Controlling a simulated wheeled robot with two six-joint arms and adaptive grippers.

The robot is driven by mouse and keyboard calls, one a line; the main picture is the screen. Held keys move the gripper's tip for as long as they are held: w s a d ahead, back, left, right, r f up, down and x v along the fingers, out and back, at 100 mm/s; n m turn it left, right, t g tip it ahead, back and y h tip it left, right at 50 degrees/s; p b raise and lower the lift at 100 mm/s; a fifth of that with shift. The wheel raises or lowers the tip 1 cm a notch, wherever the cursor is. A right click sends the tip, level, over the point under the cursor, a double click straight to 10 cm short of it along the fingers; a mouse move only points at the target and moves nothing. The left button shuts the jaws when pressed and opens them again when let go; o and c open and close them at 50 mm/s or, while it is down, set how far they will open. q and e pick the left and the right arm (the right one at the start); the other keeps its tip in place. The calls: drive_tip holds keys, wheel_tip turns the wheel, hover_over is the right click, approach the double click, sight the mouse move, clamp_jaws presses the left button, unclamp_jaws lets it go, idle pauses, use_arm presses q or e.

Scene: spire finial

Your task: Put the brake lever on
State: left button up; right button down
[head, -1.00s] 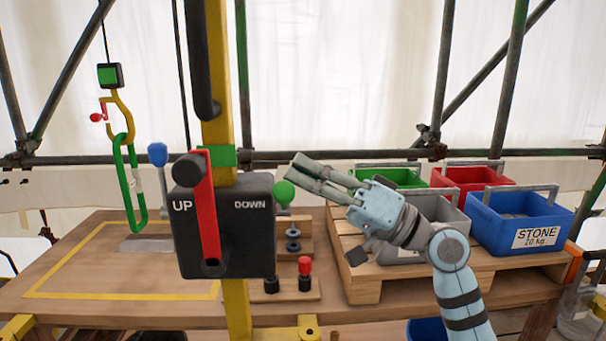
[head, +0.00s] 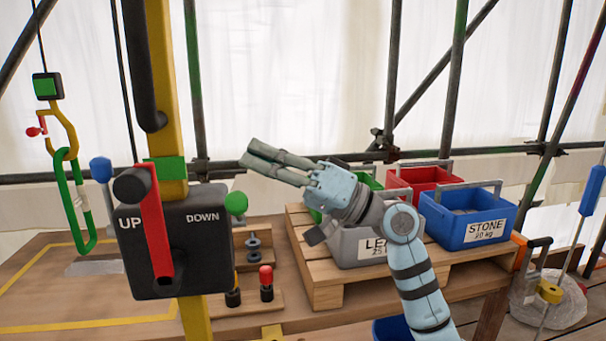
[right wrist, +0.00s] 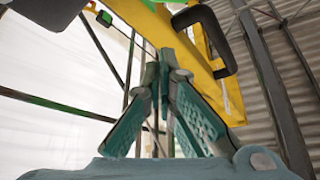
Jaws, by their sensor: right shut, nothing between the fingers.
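The brake lever (head: 155,232) is a red bar on the front of a black box (head: 203,262) marked UP and DOWN. The bar rises from a pivot low on the box. It leans slightly left, with its black knob (head: 131,185) above UP. My right gripper (head: 248,160) is shut and empty. In the head view it appears right of the yellow post, above the box's green knob (head: 236,203), apart from the lever. The right wrist view shows its fingers (right wrist: 165,62) together before the yellow post. The lever is not clearly visible there. My left gripper is out of view.
The yellow post (head: 170,90) carries a long black handle (head: 145,75) above the box. A hook with a green link (head: 78,205) hangs at left. Grey, green, red and blue (head: 470,222) bins stand on a pallet (head: 325,270) at right.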

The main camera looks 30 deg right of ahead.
use_arm(q)
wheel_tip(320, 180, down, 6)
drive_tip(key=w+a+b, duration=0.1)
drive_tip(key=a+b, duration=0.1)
drive_tip(key=b, duration=0.4)
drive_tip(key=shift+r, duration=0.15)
use_arm(e)
drive_tip(key=v, duration=1)
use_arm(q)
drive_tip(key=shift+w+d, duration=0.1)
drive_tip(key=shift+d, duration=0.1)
use_arm(e)
drive_tip(key=shift+d, duration=0.1)
